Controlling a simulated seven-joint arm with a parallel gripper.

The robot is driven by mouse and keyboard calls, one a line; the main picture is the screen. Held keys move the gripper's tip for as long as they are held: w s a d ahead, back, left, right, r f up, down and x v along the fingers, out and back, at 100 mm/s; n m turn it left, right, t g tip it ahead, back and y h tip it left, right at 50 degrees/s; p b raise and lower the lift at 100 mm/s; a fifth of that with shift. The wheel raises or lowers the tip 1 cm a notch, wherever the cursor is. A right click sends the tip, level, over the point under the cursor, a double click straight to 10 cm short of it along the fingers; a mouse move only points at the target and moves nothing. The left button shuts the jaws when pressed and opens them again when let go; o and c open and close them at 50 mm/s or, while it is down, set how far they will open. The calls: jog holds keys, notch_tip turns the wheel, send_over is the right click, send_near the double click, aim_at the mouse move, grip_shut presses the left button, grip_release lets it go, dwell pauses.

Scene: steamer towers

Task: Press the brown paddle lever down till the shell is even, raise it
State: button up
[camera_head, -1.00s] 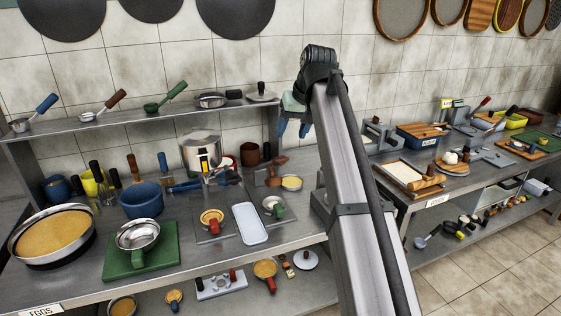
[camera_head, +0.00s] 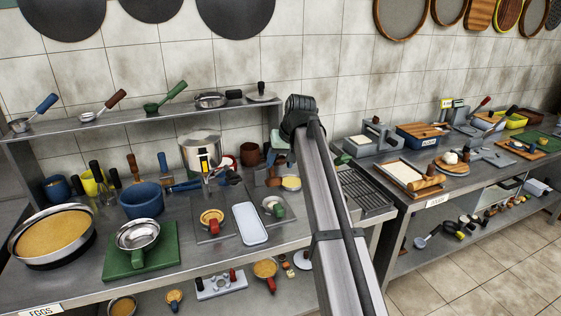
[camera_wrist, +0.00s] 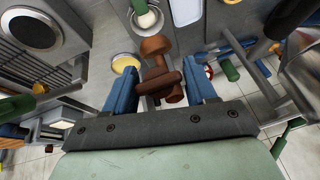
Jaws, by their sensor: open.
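The brown paddle lever (camera_head: 274,171) stands on the left counter, near its right end; in the head view my arm is close behind and to its right. In the wrist view the lever (camera_wrist: 153,46) shows a knobbed brown head and a thick brown crosspiece. My gripper (camera_wrist: 160,80) is open, with a blue finger on each side of the lever. I cannot tell whether either finger touches it. A round yellow piece in a shallow dish (camera_wrist: 125,63) lies beside the lever; it also shows in the head view (camera_head: 291,183). I cannot tell whether it is the shell.
A white tray (camera_head: 249,224), a green-handled cup (camera_head: 273,207) and a red-handled tart pan (camera_head: 211,218) lie in front of the lever. A steel pot (camera_head: 200,152) and blue-handled tools stand to its left. A dark slatted rack (camera_head: 366,192) is right of my arm.

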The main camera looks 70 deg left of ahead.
jog(key=shift+a+f, duration=0.1)
jog(key=shift+f, duration=0.05)
jog(key=c, duration=1)
grip_shut()
